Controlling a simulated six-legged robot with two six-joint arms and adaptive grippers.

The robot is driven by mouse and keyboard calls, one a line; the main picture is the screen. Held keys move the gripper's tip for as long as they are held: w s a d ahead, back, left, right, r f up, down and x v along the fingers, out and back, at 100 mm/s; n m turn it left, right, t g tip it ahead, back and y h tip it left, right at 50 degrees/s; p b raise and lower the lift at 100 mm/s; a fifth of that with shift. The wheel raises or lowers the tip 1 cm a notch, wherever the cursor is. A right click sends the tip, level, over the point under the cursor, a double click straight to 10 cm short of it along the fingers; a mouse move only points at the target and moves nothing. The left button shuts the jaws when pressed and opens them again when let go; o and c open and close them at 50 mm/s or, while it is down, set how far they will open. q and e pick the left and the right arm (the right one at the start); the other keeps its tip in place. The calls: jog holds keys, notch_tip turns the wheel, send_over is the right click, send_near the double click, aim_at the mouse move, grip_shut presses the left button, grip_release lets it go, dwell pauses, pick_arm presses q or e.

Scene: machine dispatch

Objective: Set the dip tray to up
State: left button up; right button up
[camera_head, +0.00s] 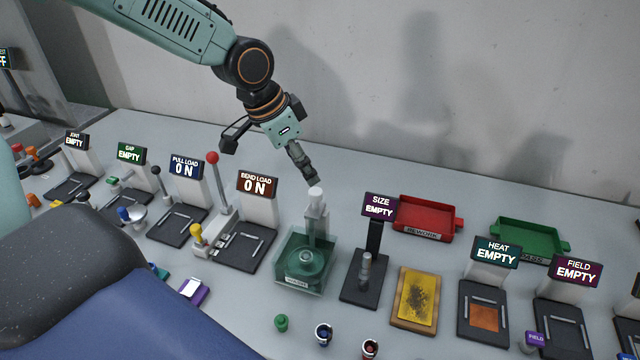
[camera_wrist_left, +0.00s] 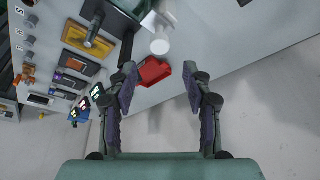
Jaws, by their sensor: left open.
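The dip tray (camera_head: 304,262) appears to be the clear green tank with a round part inside and a pale upright post (camera_head: 317,215) at its back. The post has a white cylindrical top, which also shows in the left wrist view (camera_wrist_left: 160,46). I cannot tell the tray's exact height setting. My left gripper (camera_head: 270,165) is above and behind the tank, with one finger close to the post's top in the head view. In the left wrist view, the gripper (camera_wrist_left: 165,82) is open and empty, and the white top lies beyond its fingertips. My right gripper is not in view.
The SIZE stand (camera_head: 378,208) is just right of the tank, with a red REWORK tray (camera_head: 425,218) behind it. The BEND LOAD station (camera_head: 250,245) and a red-knobbed lever (camera_head: 212,158) are on the left. Small parts lie in front. A wall closes the back.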

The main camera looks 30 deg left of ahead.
aim_at(314, 191)
pick_arm(q)
jog(key=x, duration=0.6)
jog(key=shift+s+a+f+b, duration=0.2)
jog(key=shift+a+f+b, duration=0.1)
jog(key=shift+f+b, duration=0.05)
jog(key=shift+w+d+f, duration=0.25)
jog(key=shift+d+f, duration=0.05)
jog(key=shift+d, duration=0.1)
jog(key=shift+s+r, duration=0.1)
jog(key=shift+s, duration=0.2)
jog(key=shift+a, duration=0.3)
jog(key=shift+c, duration=0.2)
jog(key=shift+w+d, duration=0.2)
jog(key=shift+w, duration=0.15)
jog(key=c, duration=0.4)
jog(key=shift+s, duration=0.1)
jog(key=c, duration=0.3)
jog(key=shift+s, duration=0.1)
grip_shut()
